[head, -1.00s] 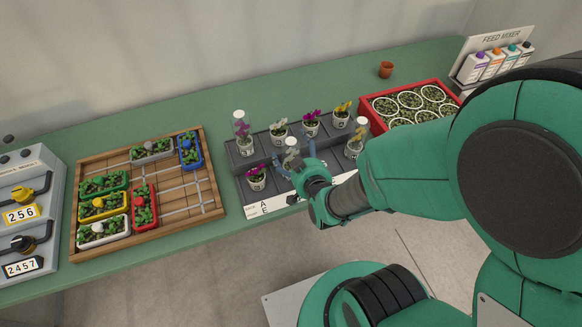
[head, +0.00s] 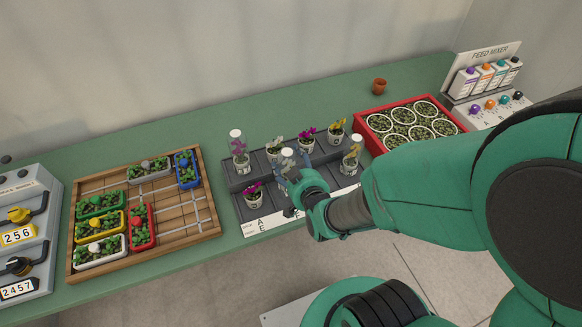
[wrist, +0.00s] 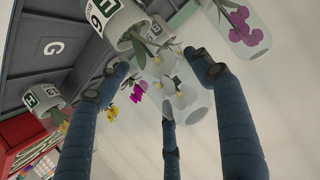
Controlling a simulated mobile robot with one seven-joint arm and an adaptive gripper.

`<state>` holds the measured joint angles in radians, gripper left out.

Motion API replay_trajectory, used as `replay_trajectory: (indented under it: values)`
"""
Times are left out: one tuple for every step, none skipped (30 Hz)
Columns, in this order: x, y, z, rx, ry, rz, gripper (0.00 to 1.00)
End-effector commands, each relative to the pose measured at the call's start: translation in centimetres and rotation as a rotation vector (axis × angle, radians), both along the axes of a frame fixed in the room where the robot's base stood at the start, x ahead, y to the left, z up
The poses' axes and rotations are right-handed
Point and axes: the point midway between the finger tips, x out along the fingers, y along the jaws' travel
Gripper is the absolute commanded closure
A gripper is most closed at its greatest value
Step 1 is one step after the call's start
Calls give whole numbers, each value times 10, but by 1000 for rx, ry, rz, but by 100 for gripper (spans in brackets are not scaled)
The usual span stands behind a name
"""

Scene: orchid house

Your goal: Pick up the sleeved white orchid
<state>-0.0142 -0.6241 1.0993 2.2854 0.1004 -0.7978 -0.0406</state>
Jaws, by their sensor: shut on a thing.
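The sleeved white orchid (head: 287,154) shows in the head view at the middle of the dark tray's area, its clear sleeve top visible and its lower part hidden by my gripper (head: 290,182). In the wrist view, the white blooms (wrist: 180,95) are inside the clear sleeve, between the blue fingers of my gripper (wrist: 160,85). The fingers are shut on this orchid. Whether the pot base touches the tray is hidden.
The dark tray (head: 232,181) holds close neighbours: a sleeved pink orchid (head: 239,150), a sleeved yellow orchid (head: 351,160), an unsleeved magenta orchid (head: 252,193) and others behind. A wooden seedling tray (head: 180,222) lies left, a red crate (head: 371,141) right.

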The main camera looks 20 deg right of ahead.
Motion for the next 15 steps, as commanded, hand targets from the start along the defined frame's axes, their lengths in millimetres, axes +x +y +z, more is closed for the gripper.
replay_trajectory:
  values:
    - [1, 0, 12, 0, -4, 0, 81]
    - [1, 0, 18, 0, -5, 0, 81]
    - [1, 0, 24, 1, -4, 0, 81]
    - [1, 0, 29, 1, -4, 0, 81]
    - [1, 0, 34, 1, -5, 0, 81]
    - [1, 0, 40, 1, -4, 0, 81]
    - [1, 0, 44, 1, -4, 0, 81]
    - [1, 0, 48, 1, -4, 0, 81]
    - [1, 0, 53, 1, -5, 0, 81]
    - [1, 0, 56, 1, -4, 0, 81]
    - [1, 0, 58, 1, -3, 0, 81]
    - [1, 0, 61, 1, -3, 0, 81]
    - [1, 0, 64, 1, -3, 0, 81]
    - [1, 0, 65, 1, -3, 0, 81]
    - [0, 0, 67, 1, -2, 0, 81]
